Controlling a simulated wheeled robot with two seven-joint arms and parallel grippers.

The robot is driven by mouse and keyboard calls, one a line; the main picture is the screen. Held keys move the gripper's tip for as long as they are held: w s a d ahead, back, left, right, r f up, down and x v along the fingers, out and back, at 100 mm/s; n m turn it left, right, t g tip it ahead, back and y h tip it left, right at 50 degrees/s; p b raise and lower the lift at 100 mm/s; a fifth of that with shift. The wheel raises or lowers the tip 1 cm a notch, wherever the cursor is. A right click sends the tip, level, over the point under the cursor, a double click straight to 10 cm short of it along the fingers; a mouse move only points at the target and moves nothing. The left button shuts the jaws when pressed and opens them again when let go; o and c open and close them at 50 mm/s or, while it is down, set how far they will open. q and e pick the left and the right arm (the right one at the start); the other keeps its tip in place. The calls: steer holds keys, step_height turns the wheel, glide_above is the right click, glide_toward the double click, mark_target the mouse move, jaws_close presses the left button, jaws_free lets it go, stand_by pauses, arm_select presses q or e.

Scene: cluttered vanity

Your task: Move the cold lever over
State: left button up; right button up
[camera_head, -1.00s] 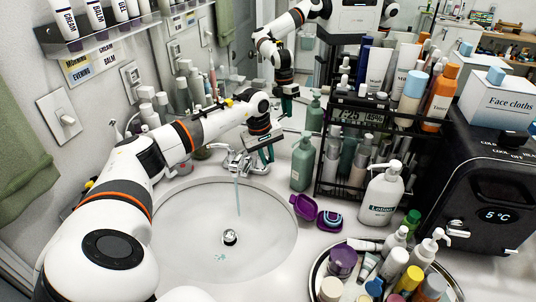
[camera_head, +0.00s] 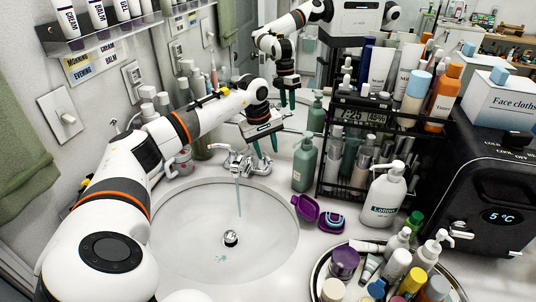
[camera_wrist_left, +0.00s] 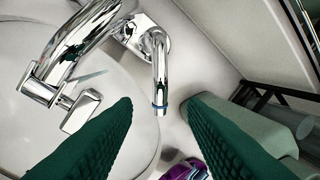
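The chrome faucet (camera_head: 238,158) stands at the back rim of the sink, with water running from its spout. The cold lever (camera_wrist_left: 160,72), a curved chrome handle with a blue ring near its end, is in the left wrist view; in the head view it is on the faucet's right side (camera_head: 262,166). My left gripper (camera_head: 266,148) points down just above and behind the lever. Its two green fingers (camera_wrist_left: 157,130) are spread apart and empty, and the lever's end shows in the gap ahead of them. I cannot tell whether either finger touches it. My right gripper is not in view.
A green pump bottle (camera_head: 304,163) and a black rack (camera_head: 350,150) of bottles stand right of the faucet. A purple open case (camera_head: 306,207) lies by the sink (camera_head: 165,240). A mirror behind reflects my arm. A crowded round tray (camera_head: 322,268) is at the front right.

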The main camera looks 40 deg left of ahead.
arm_select(q)
step_height(320, 180, up, 8)
steer(key=s+b, duration=0.1)
steer(key=shift+s+a+r, duration=0.2)
steer(key=shift+s+a, duration=0.1)
stand_by(0.3)
